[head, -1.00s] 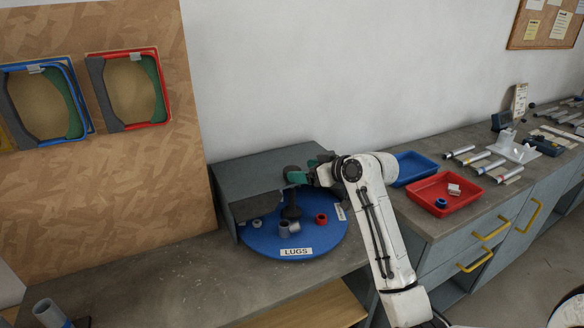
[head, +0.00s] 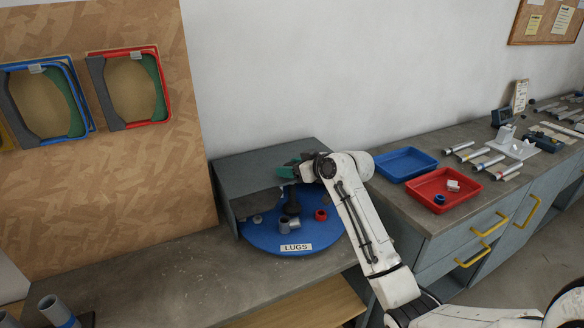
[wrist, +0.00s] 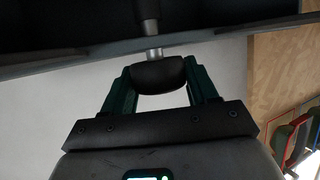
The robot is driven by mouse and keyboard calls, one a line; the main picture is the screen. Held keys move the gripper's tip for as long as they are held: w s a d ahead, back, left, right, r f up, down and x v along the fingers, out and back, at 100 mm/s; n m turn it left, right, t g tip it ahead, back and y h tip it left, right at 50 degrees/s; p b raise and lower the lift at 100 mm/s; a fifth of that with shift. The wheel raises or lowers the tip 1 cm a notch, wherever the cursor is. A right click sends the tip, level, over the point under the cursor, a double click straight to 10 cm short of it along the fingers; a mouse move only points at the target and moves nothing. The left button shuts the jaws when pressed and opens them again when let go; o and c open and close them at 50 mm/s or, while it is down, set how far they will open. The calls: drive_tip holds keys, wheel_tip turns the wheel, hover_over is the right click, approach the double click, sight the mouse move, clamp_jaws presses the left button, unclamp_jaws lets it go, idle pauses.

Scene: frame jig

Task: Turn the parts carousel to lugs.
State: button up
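The blue parts carousel (head: 270,240) sits on the bench, its rear part under a grey hood. Its LUGS label (head: 296,247) is at the front rim, facing me. Grey cylindrical parts (head: 284,225), a red ring (head: 321,215) and a small grey nut (head: 257,220) rest on it. A dark post (head: 292,206) stands at its middle. My gripper (head: 287,172) is over the post. In the wrist view, its green fingers lie against both sides of a black knob (wrist: 158,75) on a silver shaft. My arm covers the carousel's right side.
The grey hood (head: 262,160) stands close behind my gripper. A blue tray (head: 405,164) and a red tray (head: 465,196) with small parts are to the right. A wooden board (head: 110,190) with hanging frames rises at the left.

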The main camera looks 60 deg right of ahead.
drive_tip(key=c, duration=1)
drive_tip(key=shift+o, duration=0.2)
drive_tip(key=shift+d+f+y+b, duration=0.1)
drive_tip(key=shift+f+y+b, duration=0.15)
drive_tip(key=shift+b, duration=0.35)
drive_tip(key=shift+n+y+b, duration=0.85)
drive_tip(key=shift+n+b, duration=0.05)
drive_tip(key=shift+b, duration=0.25)
drive_tip(key=n+y+b, duration=0.2)
drive_tip(key=shift+y+b, duration=0.3)
drive_tip(key=shift+r+n+y, duration=0.2)
drive_tip(key=shift+n+y, duration=0.2)
drive_tip(key=o, duration=1.4)
drive_tip(key=b+v, duration=0.2)
drive_tip(key=v, duration=0.8)
drive_tip(key=shift+s+r, duration=0.3)
